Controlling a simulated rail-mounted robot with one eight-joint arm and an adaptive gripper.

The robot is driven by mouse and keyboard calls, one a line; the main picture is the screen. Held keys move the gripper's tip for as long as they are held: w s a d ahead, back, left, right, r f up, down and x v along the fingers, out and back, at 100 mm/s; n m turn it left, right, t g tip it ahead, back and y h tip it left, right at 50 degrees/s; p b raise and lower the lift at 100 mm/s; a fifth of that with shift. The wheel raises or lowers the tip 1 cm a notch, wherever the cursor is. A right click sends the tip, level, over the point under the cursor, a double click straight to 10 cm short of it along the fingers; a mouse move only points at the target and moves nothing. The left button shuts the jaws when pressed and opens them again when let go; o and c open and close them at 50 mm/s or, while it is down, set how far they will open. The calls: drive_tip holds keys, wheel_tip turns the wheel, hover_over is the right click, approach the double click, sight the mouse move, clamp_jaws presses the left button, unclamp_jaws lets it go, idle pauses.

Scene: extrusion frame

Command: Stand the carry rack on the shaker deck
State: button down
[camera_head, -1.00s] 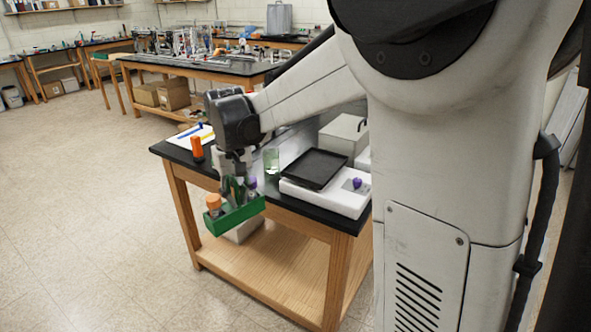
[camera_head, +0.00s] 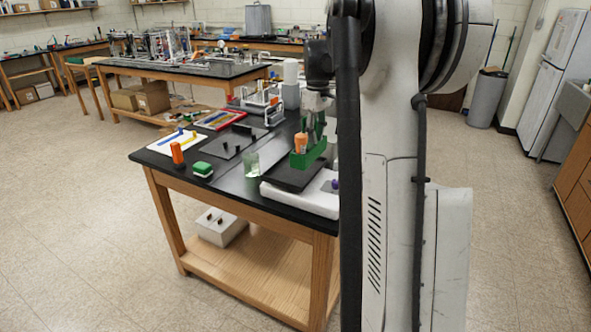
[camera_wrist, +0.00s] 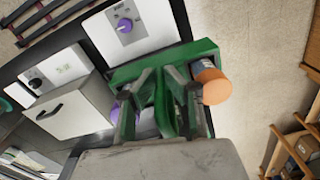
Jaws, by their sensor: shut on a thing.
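The green carry rack (camera_head: 309,157) holds an orange-capped bottle (camera_head: 301,143) and hangs from my gripper (camera_head: 313,122). In the wrist view my gripper (camera_wrist: 160,98) is shut on the rack's upright green handle. The rack body (camera_wrist: 150,65) and the orange cap (camera_wrist: 212,83) show there, and a purple cap (camera_wrist: 147,122) is partly hidden behind a finger. The shaker is a white unit with a purple knob (camera_wrist: 125,25) and a black deck (camera_head: 290,178). The rack is over the deck; I cannot tell whether it touches.
A clear beaker (camera_head: 251,164) stands left of the shaker. A green-and-white block (camera_head: 202,169) and an orange-topped item (camera_head: 178,154) are near the table's left edge. A white box with a handle (camera_wrist: 62,105) is beside the shaker. A white box (camera_head: 220,227) is on the lower shelf.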

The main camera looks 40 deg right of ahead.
drive_tip(key=shift+w+d+f+p, duration=0.35)
drive_tip(key=shift+w+d+f, duration=0.1)
drive_tip(key=shift+w+f, duration=1.25)
drive_tip(key=shift+w+d+f+p, duration=0.35)
drive_tip(key=shift+w+d+f, duration=0.15)
drive_tip(key=shift+w+f, duration=1.25)
drive_tip(key=shift+w+d+f+p, duration=0.35)
drive_tip(key=shift+w+d+f, duration=0.1)
drive_tip(key=shift+w+f, duration=1.25)
drive_tip(key=c, duration=2.2)
unclamp_jaws()
drive_tip(key=shift+f, duration=0.15)
drive_tip(key=shift+c, duration=0.2)
drive_tip(key=o, duration=0.5)
drive_tip(key=shift+c, duration=0.2)
